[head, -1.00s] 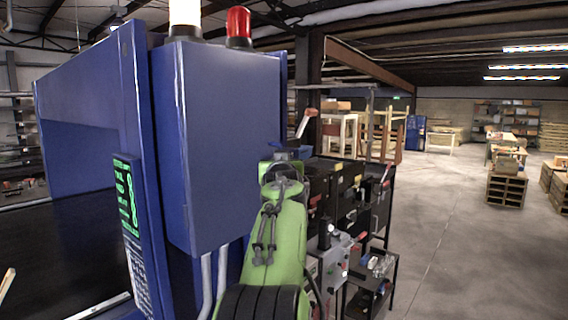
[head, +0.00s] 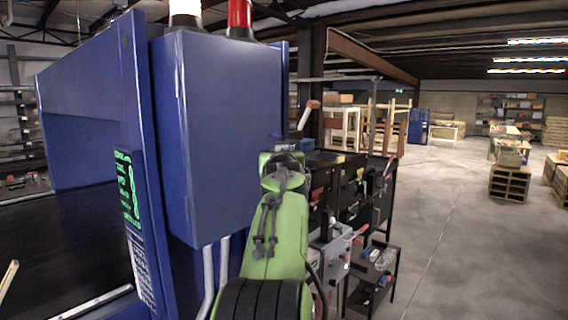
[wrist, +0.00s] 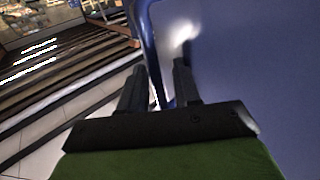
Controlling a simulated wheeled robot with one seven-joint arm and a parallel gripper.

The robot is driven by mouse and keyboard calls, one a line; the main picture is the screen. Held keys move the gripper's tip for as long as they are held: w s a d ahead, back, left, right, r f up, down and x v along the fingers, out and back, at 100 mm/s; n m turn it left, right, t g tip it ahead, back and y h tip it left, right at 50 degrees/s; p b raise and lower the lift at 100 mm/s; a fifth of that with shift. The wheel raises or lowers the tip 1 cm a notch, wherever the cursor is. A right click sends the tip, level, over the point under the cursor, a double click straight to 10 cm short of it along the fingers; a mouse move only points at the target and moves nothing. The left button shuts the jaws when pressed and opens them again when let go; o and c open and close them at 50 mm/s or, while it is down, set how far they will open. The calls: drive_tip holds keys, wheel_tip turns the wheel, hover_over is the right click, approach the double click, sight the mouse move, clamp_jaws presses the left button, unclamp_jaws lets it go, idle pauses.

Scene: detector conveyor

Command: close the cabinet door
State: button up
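The blue cabinet (head: 225,140) stands close in front of me in the head view, left of my green arm. Its near broad face looks flat and closed from here; I cannot make out the door's angle. In the wrist view a plain blue panel (wrist: 260,70) fills the right side. A narrow blue edge (wrist: 147,45) runs down from the top toward the space between the fingers. My gripper (wrist: 158,82) has its two dark fingers apart, beside the blue panel. I cannot tell whether they touch the edge. The fingers are hidden in the head view.
A white lamp (head: 186,10) and a red lamp (head: 240,18) sit on top of the cabinet. A dark tool cart (head: 340,185) with boxes and tools stands just right of my arm. Open concrete floor (head: 450,220) lies farther right, with pallets (head: 509,183) beyond.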

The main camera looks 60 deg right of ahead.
drive_tip(key=b+v, duration=0.5)
drive_tip(key=v, duration=1)
drive_tip(key=shift+s, duration=0.2)
drive_tip(key=w+a+f+n+t+y, duration=0.1)
drive_tip(key=w+a+f+n+y, duration=0.4)
drive_tip(key=a+f, duration=0.6)
drive_tip(key=w+a+f+n+t+y, duration=0.15)
drive_tip(key=w+a+f+y, duration=0.35)
drive_tip(key=a+f, duration=0.6)
drive_tip(key=s+a+f+n+g+y, duration=0.2)
drive_tip(key=s+a+f+n+y, duration=0.1)
drive_tip(key=s+a+f, duration=0.2)
drive_tip(key=s+a+f+n+g+y, duration=0.3)
drive_tip(key=s+a+f, duration=0.3)
drive_tip(key=a, duration=0.5)
wheel_tip(320, 180, down, 3)
drive_tip(key=shift+a+r, duration=0.1)
drive_tip(key=shift+a, duration=0.25)
